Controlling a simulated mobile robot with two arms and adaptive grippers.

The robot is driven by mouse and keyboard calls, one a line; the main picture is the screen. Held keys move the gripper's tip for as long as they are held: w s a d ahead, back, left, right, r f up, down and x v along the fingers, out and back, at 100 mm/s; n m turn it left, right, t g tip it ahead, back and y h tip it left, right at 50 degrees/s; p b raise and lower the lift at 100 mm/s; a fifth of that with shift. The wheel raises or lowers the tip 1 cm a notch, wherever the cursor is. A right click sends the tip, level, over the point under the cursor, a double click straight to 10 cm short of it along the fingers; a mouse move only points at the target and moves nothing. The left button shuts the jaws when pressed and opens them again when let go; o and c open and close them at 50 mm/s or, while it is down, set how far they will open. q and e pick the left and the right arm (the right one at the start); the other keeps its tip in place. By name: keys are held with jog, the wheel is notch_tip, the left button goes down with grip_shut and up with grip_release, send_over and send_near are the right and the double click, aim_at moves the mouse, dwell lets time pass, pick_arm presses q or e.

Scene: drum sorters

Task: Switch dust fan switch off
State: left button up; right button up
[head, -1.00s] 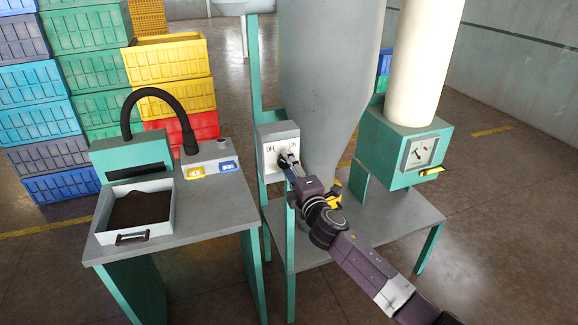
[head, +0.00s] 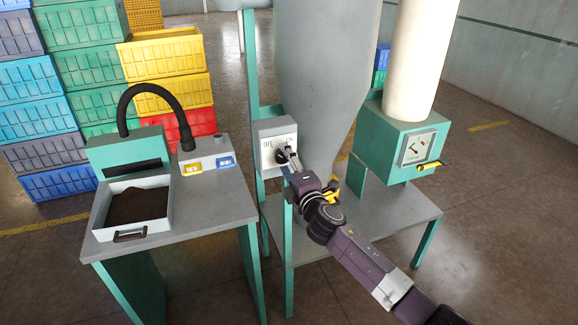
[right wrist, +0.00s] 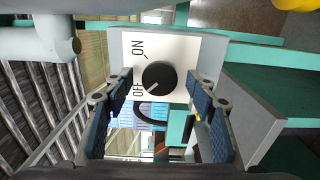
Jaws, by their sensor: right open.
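The switch box (head: 278,146) is a grey box with a white face marked OFF and ON, mounted on the green frame beside the grey hopper. Its round black knob (head: 282,156) is partly covered by my right gripper (head: 290,154) in the head view. In the right wrist view the knob (right wrist: 158,77) shows whole, and a small white mark on its edge appears to point towards OFF. My right gripper (right wrist: 158,104) is open, with its fingers apart on either side of the knob. I see no clear contact with the knob. My left gripper is not in view.
A table (head: 205,210) with a soil tray (head: 155,233) and a black hose (head: 150,90) stands at the left. The grey hopper (head: 325,70) stands close behind the gripper. A green gauge box (head: 385,155) is at the right. Stacked crates (head: 165,60) stand behind.

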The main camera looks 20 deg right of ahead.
jog(key=s, duration=1.2)
jog(key=shift+d, duration=0.2)
jog(key=shift+f, duration=0.1)
jog(key=s+d+f+m+g+h+b, duration=0.1)
jog(key=d+f+m+g, duration=0.1)
jog(key=f, duration=0.9)
jog(key=s+d+f+m+g+b, duration=0.1)
jog(key=s+f+m+g, duration=0.1)
jog(key=f, duration=1)
jog(key=s+d+f+m+g+b, duration=0.1)
jog(key=s+f+g, duration=0.1)
jog(key=s+f, duration=0.35)
jog(key=s+f+m+g, duration=0.1)
jog(key=s+f+m, duration=0.1)
jog(key=f, duration=0.7)
jog(key=s+d+f+m+g+b, duration=0.1)
jog(key=s+f+g, duration=0.1)
jog(key=s+f, duration=0.35)
jog(key=s+a+f+m+g, duration=0.1)
jog(key=s+f+m+g, duration=0.1)
jog(key=s+f, duration=0.7)
jog(key=s+a+f+m+g+b, duration=0.1)
jog(key=s+f, duration=0.7)
jog(key=s, duration=0.9)
jog(key=s+a+f+m+g+b, duration=0.1)
jog(key=s+a+f+m+g, duration=0.2)
jog(key=s+f, duration=0.6)
jog(key=s+m+g, duration=0.2)
jog(key=s, duration=0.3)
jog(key=shift+f, duration=0.3)
